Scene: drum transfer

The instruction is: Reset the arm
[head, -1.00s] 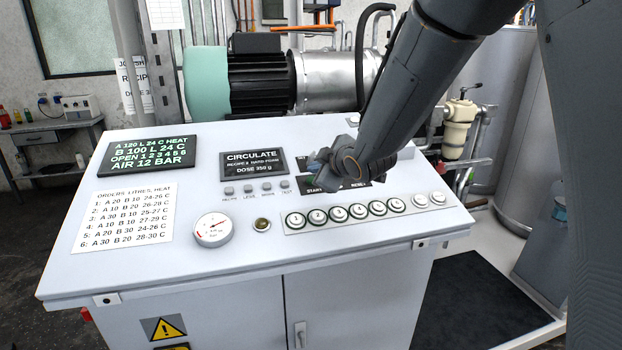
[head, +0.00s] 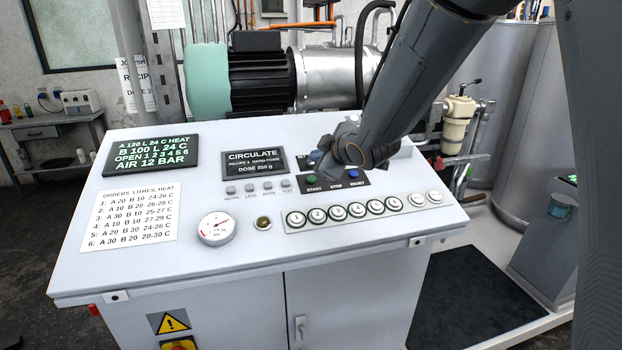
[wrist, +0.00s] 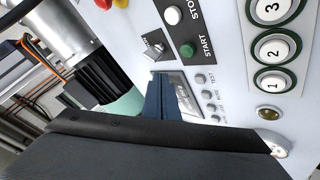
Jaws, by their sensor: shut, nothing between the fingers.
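My arm reaches in from the upper right of the head view, over the white control console (head: 350,262). My gripper (head: 314,158) is near the back right part of the panel, above the START, STOP and RESET buttons (head: 333,181); my wrist hides much of it there. In the wrist view, its blue fingers (wrist: 160,92) are together with nothing held. They show near the green START button (wrist: 187,50) and the small grey buttons (wrist: 208,95). Whether the fingertips touch the panel cannot be told.
The console carries a CIRCULATE display (head: 254,162), a status screen (head: 150,156), an orders sheet (head: 129,216), a gauge (head: 216,228) and a row of round numbered buttons (head: 335,213). A motor (head: 257,80) and pipes stand behind. Tall grey tanks (head: 520,120) stand at right.

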